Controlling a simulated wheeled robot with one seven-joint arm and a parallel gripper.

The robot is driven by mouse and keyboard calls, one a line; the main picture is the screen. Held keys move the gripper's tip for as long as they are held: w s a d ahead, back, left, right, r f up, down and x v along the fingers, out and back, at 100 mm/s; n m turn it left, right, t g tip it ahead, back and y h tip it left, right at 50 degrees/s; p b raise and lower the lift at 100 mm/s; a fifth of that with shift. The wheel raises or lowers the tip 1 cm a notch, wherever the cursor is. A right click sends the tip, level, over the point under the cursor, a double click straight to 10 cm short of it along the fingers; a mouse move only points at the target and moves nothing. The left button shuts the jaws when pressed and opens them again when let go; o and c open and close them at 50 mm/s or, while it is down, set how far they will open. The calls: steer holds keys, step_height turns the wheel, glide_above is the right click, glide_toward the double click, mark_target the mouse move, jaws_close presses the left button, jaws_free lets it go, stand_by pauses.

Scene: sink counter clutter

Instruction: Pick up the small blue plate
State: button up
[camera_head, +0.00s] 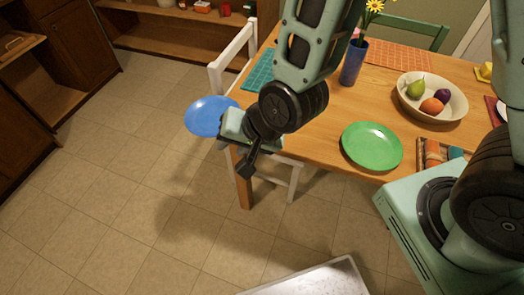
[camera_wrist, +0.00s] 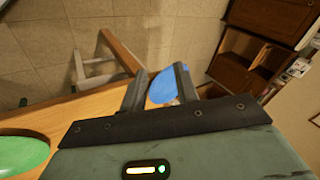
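The small blue plate (camera_head: 207,115) is out past the table's left edge, above the floor, with nothing under it. My gripper (camera_head: 224,122) is at the plate's right side, and its fingers are mostly hidden behind my wrist in the head view. In the wrist view, the blue plate (camera_wrist: 162,88) shows between the two fingers of my gripper (camera_wrist: 160,70), which stand some way apart with the plate between them. The plate appears held; the exact contact is hard to see.
The wooden table (camera_head: 320,125) holds a green plate (camera_head: 371,146), a fruit bowl (camera_head: 432,97), a blue vase (camera_head: 353,62) with yellow flowers, a teal placemat (camera_head: 258,70) and an orange one (camera_head: 398,54). A white chair (camera_head: 235,58) stands at the left edge. Floor at left is clear.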

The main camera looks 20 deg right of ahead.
steer(key=w+d+f+m+t, duration=0.1)
steer(key=d+f+m+t, duration=0.1)
steer(key=m, duration=0.4)
steer(key=w+d+f+m+t, duration=0.2)
steer(key=f+m+t, duration=0.3)
steer(key=f+m, duration=0.1)
steer(key=shift+d+f+m, duration=0.25)
steer(key=shift+f+m, duration=0.05)
steer(key=shift+f, duration=0.2)
steer(key=shift+w, duration=0.1)
steer(key=b+x, duration=1.7)
steer(key=shift+w, duration=0.25)
steer(key=shift+d+f, duration=0.1)
steer(key=shift+d, duration=0.05)
